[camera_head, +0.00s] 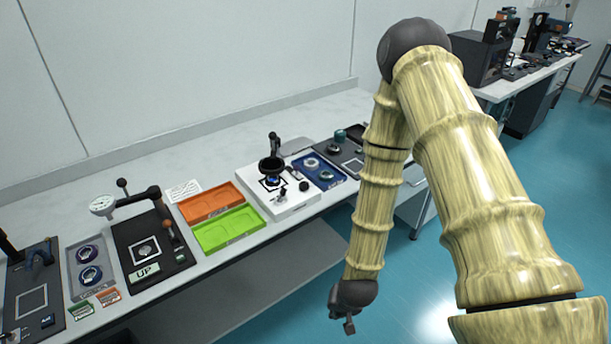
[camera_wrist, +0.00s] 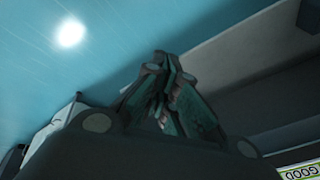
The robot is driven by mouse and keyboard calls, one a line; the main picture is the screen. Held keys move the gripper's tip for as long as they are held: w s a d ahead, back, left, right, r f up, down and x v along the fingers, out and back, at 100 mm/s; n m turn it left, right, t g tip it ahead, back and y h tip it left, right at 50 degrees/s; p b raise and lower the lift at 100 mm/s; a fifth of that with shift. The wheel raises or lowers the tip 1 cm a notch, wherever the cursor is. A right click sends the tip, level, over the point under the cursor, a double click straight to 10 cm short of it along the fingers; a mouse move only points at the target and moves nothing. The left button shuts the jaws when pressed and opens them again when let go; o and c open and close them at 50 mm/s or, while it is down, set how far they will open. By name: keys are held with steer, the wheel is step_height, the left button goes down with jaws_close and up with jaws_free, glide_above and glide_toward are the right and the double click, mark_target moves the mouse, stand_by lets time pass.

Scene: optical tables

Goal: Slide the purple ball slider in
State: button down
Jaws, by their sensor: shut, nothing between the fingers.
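I cannot make out a purple ball slider in either view. A white device (camera_head: 296,203) with a black round head on a post stands on the long table. It has a small dark blue-violet patch under the head and small black knobs, too small to tell apart. My gripper (camera_head: 347,326) hangs in front of the table, over the blue floor, apart from everything on the tabletop. In the wrist view my gripper's fingers (camera_wrist: 162,65) are together with nothing between them.
An orange tray (camera_head: 209,201) and a green tray (camera_head: 226,230) lie left of the white device. A blue tray (camera_head: 333,181) lies right of it. A black unit marked UP (camera_head: 178,265) stands further left. A GOOD label (camera_wrist: 296,173) shows in the wrist view. Open floor lies in front.

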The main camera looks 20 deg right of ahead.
steer(key=w+d+r+m+t+b, duration=0.1)
steer(key=w+r+m+t+b, duration=0.15)
steer(key=w+r, duration=0.45)
steer(key=w+d+r+m+t+b, duration=0.1)
steer(key=w+r+m, duration=0.2)
steer(key=w, duration=0.8)
steer(key=w+d+r+m+t+b, duration=0.1)
steer(key=w+r+m, duration=0.1)
steer(key=w+r, duration=0.4)
steer(key=w+d+r+m+t+y+b, duration=0.1)
steer(key=w+d+r+m+t, duration=0.1)
steer(key=w+r, duration=0.4)
step_height(320, 180, up, 4)
steer(key=shift+w+f+m+b, duration=0.15)
steer(key=shift+f+m+b, duration=0.1)
steer(key=shift+m+b, duration=0.1)
steer(key=shift+d+f, duration=0.1)
steer(key=p, duration=0.2)
glide_toward(297, 170)
steer(key=w+f, duration=0.1)
steer(key=f, duration=0.1)
steer(key=w+d+f, duration=0.1)
steer(key=w+f, duration=0.1)
steer(key=shift+w+d, duration=0.2)
steer(key=shift+w, duration=0.15)
steer(key=shift+w+a+f+p, duration=0.1)
steer(key=shift+w+p, duration=0.1)
steer(key=shift+w, duration=0.2)
steer(key=shift+w+f+p, duration=0.15)
steer(key=shift+w, duration=0.25)
